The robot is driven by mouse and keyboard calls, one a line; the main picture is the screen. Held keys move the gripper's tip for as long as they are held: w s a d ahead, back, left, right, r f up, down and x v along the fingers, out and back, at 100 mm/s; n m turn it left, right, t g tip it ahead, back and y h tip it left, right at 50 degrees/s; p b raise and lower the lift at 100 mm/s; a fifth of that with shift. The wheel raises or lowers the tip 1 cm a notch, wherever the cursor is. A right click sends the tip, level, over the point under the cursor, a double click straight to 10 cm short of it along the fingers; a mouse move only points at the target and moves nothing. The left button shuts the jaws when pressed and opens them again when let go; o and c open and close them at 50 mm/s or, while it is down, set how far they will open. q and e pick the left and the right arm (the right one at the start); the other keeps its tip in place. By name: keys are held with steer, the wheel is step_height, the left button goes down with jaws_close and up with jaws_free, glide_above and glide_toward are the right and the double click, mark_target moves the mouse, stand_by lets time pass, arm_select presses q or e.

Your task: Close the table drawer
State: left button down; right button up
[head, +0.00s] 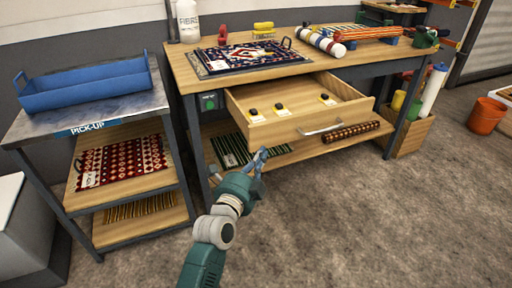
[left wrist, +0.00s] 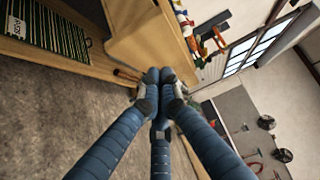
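The wooden table drawer (head: 275,134) is pulled out from under the workbench (head: 190,75) in the head view. Several small dark items on yellow pads lie inside it, and a metal bar handle (head: 320,128) is on its front. My left gripper (head: 262,154) is just below and in front of the drawer's left front corner, left of the handle. In the left wrist view its blue fingers (left wrist: 158,78) come together at the tips with nothing seen between them. Wood beyond them looks like the drawer front (left wrist: 140,30). I cannot tell whether they touch it. My right gripper is not in view.
A pick-up stand (head: 70,116) with a blue tray (head: 90,88) is at the left. A rolled rug (head: 350,132) and a striped rug (head: 232,150) lie on the bench's lower shelf. An orange bucket (head: 486,116) stands at the right. The floor in front is clear.

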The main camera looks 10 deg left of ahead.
mark_target(262, 136)
arm_select(q)
steer(key=shift+w+a, duration=0.4)
steer(key=shift+w, duration=0.3)
steer(key=shift+w+a, duration=0.35)
steer(key=shift+w, duration=0.35)
steer(key=shift+w+a, duration=0.4)
steer(key=shift+w, duration=0.3)
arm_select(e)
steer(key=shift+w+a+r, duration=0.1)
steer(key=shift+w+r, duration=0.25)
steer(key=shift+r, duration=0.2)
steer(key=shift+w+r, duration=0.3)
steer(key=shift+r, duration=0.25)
